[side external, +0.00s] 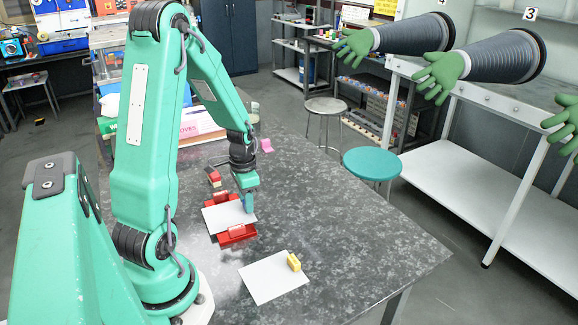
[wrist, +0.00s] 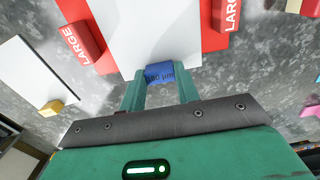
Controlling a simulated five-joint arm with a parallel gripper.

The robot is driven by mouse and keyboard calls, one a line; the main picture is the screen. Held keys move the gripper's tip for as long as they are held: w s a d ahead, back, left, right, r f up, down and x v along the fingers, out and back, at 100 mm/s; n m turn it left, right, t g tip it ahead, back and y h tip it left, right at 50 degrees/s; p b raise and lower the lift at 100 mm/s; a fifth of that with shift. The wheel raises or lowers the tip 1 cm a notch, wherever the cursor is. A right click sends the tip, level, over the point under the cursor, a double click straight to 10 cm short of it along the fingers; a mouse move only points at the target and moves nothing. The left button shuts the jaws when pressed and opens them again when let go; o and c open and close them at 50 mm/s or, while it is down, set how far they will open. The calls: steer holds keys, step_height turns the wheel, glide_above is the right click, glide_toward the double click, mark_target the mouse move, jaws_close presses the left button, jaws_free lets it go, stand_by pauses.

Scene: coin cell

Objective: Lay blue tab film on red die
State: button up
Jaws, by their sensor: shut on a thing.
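My gripper (side external: 247,200) is shut on the blue tab (wrist: 160,75) of a white sheet, the blue tab film (side external: 222,218). In the wrist view the film (wrist: 155,30) stretches away from my fingers (wrist: 160,84), over the red die (wrist: 215,38). The die's raised red blocks (wrist: 83,42), marked LARGE, stand at either side of the film. In the side view the red die (side external: 237,235) shows at the film's near and far edges; its middle is hidden. I cannot tell whether the film touches the die or is just above it.
A second white sheet (side external: 268,282) with a yellow tab (side external: 294,262) lies on the grey table nearer the side camera. A small red and yellow item (side external: 214,178) and a pink piece (side external: 266,145) are farther back. The table's right part (side external: 365,245) is clear.

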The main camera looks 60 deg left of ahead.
steer(key=o, duration=1)
steer(key=shift+o, duration=0.2)
steer(key=shift+r, duration=0.1)
steer(key=shift+r, duration=3.4)
steer(key=s+d+r+t, duration=0.2)
steer(key=d+r, duration=0.5)
steer(key=d, duration=0.3)
steer(key=s+d+r+n+t, duration=0.1)
steer(key=s+d+r+t, duration=0.1)
steer(key=d+r, duration=0.6)
steer(key=shift+d+t, duration=0.8)
steer(key=shift+d, duration=0.4)
